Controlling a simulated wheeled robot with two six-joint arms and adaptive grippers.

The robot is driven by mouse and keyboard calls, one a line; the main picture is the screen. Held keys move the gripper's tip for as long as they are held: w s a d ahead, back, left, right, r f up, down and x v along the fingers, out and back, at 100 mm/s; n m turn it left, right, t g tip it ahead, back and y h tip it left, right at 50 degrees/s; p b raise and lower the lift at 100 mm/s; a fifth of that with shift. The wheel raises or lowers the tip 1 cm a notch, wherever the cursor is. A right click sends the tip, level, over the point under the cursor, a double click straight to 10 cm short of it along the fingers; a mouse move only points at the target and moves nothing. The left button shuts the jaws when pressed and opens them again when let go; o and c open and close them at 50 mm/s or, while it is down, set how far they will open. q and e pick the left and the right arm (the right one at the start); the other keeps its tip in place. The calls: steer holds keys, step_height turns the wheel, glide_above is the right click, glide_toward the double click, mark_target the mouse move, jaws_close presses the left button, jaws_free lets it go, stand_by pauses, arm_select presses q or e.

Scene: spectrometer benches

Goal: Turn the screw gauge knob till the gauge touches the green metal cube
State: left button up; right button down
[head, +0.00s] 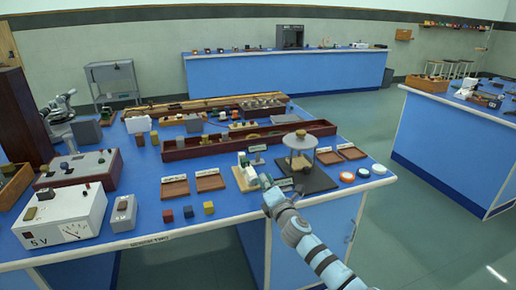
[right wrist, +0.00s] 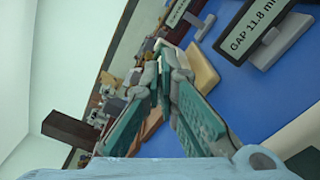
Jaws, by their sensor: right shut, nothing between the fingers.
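A small white and green device (head: 247,169), which looks like the screw gauge, stands on a pale wooden base (head: 240,181) on the near blue bench. The green metal cube and the knob are too small to make out for certain. My right gripper (head: 266,182) is shut and empty just right of the device, and partly hides it. In the right wrist view my gripper's fingertips (right wrist: 160,58) meet beside a tan wooden block (right wrist: 201,66). A dark sign (right wrist: 252,32) there reads GAP 11.8 mm. My left gripper is out of view.
Red, blue and yellow cubes (head: 188,212) lie near the front edge, below two brown trays (head: 210,181). A long dark red box (head: 200,151) lies behind. Discs (head: 347,177) lie at right.

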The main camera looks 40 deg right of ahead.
steer(key=shift+w+d+f, duration=0.1)
steer(key=shift+f, duration=0.4)
steer(key=shift+d, duration=0.1)
steer(key=shift+d+r, duration=0.15)
steer(key=shift+s, duration=0.4)
steer(key=p+v, duration=0.1)
steer(key=v, duration=0.4)
